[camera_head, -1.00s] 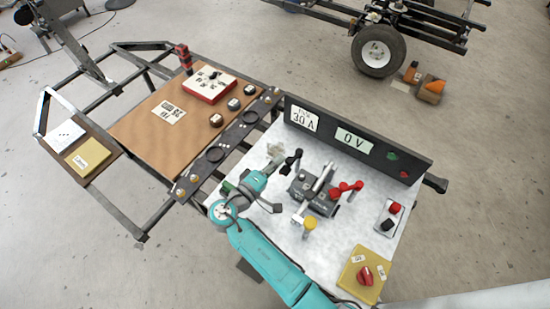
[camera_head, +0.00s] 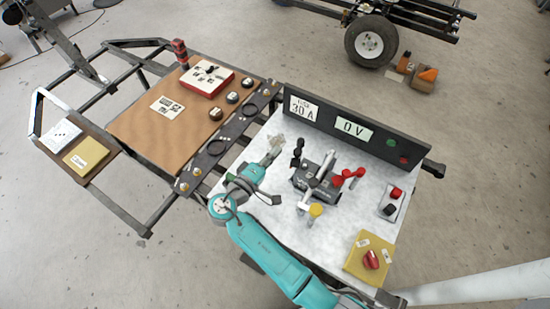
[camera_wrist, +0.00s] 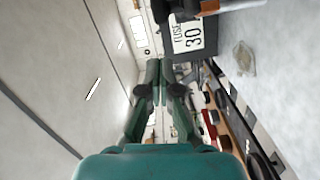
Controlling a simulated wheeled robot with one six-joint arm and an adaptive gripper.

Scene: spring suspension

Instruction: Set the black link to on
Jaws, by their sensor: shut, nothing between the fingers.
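The black link (camera_head: 298,147) is a black-handled lever at the left end of the grey switch block (camera_head: 316,178) on the white panel. It stands up from the block, left of the red-handled levers. My gripper (camera_head: 271,157) is just left of the black link, low over the panel's left part, with a small gap showing between them. In the wrist view my gripper (camera_wrist: 160,66) has its fingers together and empty. A dark, rounded part at the top edge there may be the black link, but it is cut off.
A black upright board with a "30 A" fuse plate (camera_head: 301,108) and a "0 V" display (camera_head: 353,129) stands behind the block. A brown board (camera_head: 150,140) lies left.

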